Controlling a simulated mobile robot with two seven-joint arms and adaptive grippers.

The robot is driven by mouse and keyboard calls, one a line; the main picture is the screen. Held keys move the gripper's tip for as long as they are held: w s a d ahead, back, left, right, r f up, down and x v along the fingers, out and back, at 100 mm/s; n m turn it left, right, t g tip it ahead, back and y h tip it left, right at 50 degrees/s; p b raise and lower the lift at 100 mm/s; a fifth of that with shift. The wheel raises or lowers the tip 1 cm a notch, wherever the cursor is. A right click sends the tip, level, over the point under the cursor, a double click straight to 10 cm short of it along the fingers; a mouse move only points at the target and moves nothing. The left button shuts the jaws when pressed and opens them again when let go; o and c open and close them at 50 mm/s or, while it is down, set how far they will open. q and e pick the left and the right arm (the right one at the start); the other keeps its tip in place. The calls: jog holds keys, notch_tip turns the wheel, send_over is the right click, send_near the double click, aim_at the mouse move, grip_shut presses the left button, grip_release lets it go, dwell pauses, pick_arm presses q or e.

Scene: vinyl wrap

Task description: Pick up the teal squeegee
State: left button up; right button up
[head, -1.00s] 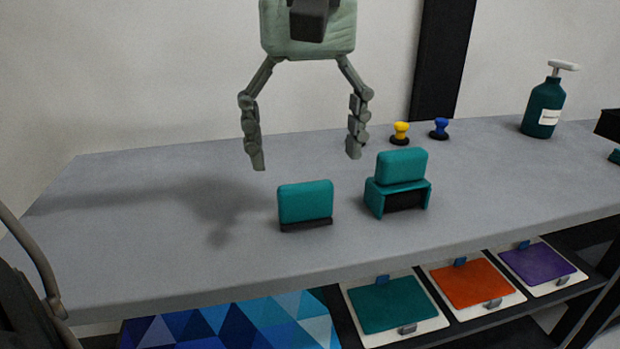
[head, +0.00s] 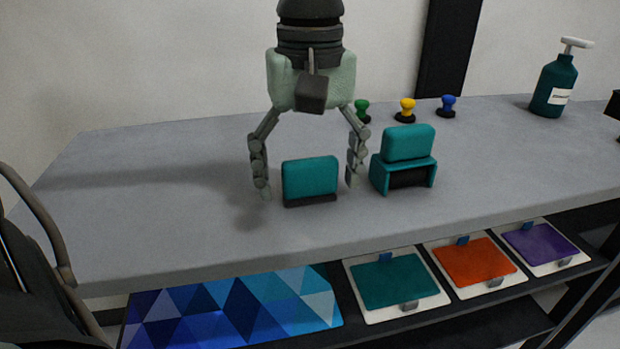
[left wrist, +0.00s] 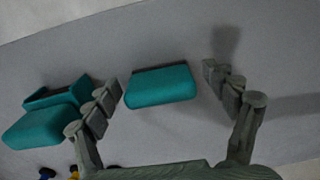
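The teal squeegee (head: 310,178), a rounded teal block with a dark lower edge, stands upright on the grey table (head: 190,215). My left gripper (head: 307,190) is open above the table, pointing down, with one finger on each side of it. In the left wrist view the squeegee (left wrist: 160,87) lies between the spread fingers (left wrist: 161,78), with a gap on both sides, wider toward the right finger. A second teal block (head: 408,142) sits on a teal holder (head: 375,172) just right of the gripper's right finger. My right gripper is not in view.
Green (head: 361,110), yellow (head: 406,110) and blue (head: 447,105) knobs stand behind the holder. A teal pump bottle (head: 553,88) is at the back right. A shelf below holds coloured pads (head: 395,283) and a blue patterned sheet (head: 235,308). The table's left part is clear.

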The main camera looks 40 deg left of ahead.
pick_arm(q)
jog(key=c, duration=1.2)
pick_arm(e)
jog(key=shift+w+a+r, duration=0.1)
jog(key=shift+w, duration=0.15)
pick_arm(q)
notch_tip(320, 180, up, 14)
notch_tip(320, 180, up, 14)
jog(key=p, duration=0.2)
send_over(311, 159)
jog(key=shift+s, duration=0.1)
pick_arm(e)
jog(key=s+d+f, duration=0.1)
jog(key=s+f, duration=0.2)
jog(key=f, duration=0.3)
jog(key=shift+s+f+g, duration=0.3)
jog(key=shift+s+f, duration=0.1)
pick_arm(q)
jog(key=o, duration=0.4)
jog(key=shift+c, duration=1.3)
